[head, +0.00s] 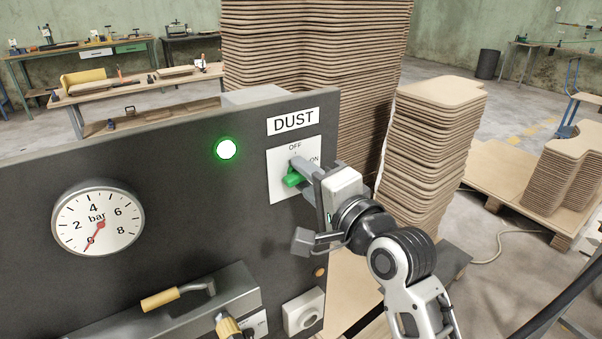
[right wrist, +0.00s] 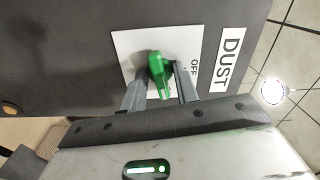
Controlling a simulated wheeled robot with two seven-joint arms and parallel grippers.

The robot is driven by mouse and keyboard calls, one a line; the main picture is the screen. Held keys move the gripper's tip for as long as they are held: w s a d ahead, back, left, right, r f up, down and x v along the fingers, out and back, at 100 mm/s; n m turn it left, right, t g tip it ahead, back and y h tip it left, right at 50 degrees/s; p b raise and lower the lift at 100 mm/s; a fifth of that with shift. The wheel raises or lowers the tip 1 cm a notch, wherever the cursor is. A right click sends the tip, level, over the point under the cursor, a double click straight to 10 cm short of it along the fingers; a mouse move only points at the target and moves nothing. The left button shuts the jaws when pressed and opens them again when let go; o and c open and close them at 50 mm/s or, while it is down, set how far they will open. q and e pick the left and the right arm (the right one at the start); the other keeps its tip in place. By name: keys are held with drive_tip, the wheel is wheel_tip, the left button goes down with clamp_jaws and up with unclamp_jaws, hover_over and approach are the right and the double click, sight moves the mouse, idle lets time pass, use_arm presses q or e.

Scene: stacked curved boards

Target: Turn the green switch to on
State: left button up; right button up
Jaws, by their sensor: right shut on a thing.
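The green switch (head: 292,179) sits on a white plate (head: 281,191) under the DUST label on the dark panel. The plate is marked OFF at the top and ON at the right. My right gripper (head: 302,174) reaches the switch from the right and is shut on its handle. In the right wrist view the green switch (right wrist: 158,68) stands between the two fingers of my right gripper (right wrist: 160,84). The gripper partly hides the plate and the handle, so the switch's exact position is hard to tell. My left gripper is not in view.
A lit green lamp (head: 227,149) and a pressure gauge (head: 98,222) are on the panel (head: 180,215). Tall stacks of curved boards (head: 432,140) stand behind and right of my right arm.

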drive_tip(key=o, duration=0.6)
drive_tip(key=v, duration=0.7)
drive_tip(key=s+d+f+n+g+h, duration=0.1)
drive_tip(key=d+f+n+h, duration=0.15)
drive_tip(key=f, duration=0.65)
drive_tip(key=s+d+f+n+g+h, duration=0.1)
drive_tip(key=s+d+f+h, duration=0.15)
drive_tip(key=f, duration=0.75)
drive_tip(key=s+d+f+n+g+h, duration=0.1)
drive_tip(key=s+d+f+n, duration=0.1)
drive_tip(key=s+f, duration=0.2)
drive_tip(key=s+d+f+n+h, duration=0.1)
drive_tip(key=s+d+f+n, duration=0.2)
drive_tip(key=f, duration=0.4)
drive_tip(key=s+d+f+n+g+h, duration=0.1)
drive_tip(key=s+d+f+n, duration=0.2)
drive_tip(key=s+f, duration=0.2)
drive_tip(key=shift+s+f+g, duration=0.3)
drive_tip(key=shift+s+f, duration=0.05)
drive_tip(key=shift+s, duration=0.2)
